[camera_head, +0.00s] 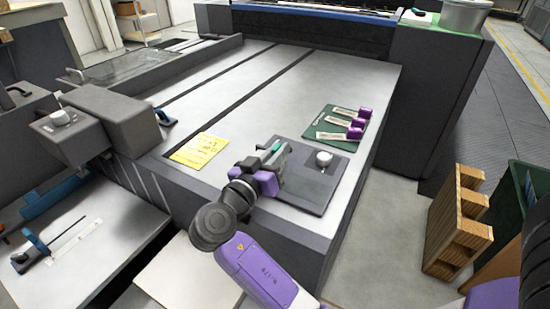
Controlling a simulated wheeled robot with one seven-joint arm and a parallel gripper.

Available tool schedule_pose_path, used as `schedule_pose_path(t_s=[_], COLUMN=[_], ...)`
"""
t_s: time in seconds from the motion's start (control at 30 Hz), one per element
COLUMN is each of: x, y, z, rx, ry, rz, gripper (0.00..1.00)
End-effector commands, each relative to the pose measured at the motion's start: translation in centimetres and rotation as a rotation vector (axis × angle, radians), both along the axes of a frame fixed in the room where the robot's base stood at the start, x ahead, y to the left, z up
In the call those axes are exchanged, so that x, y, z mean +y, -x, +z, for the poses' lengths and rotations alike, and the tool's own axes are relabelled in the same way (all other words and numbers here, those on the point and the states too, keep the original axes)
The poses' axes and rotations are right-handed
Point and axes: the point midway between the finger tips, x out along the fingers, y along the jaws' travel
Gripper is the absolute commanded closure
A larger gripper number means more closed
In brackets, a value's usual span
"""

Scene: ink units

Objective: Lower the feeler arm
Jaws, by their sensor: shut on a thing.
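The feeler arm (276,147), a small part with a green end, stands at the upper left edge of a dark grey base plate (312,199) on the light table top. My gripper (268,162) reaches it from the lower left and is shut on it. The gripper and my purple wrist hide most of the feeler arm, so its exact angle cannot be told. A round silver knob (323,159) stands on the same plate, just right of the gripper.
A yellow sheet (199,150) lies left of the gripper. A green mat (320,133) with purple-ended strips lies at the right behind the plate. A grey housing (112,115) stands at the left. Wooden pallets (455,220) stand on the floor at the right. The table's middle is clear.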

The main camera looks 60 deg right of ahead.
Motion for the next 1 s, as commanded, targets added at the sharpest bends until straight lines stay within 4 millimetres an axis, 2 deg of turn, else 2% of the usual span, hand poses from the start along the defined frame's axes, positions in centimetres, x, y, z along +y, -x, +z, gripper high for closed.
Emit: schedule_pose_path(t_s=[0.6, 0.63, 0.7, 1.0], x=[0.11, 0.11, 0.09, 0.04], y=[0.12, 0.12, 0.13, 0.16], z=[-0.28, -0.28, -0.27, -0.25], rx=[-0.036, -0.036, -0.036, -0.036], ry=[-0.003, -0.003, -0.003, -0.002], rz=[0.002, 0.002, 0.002, 0.001], gripper=[1.00, 0.81, 0.68, 0.65])
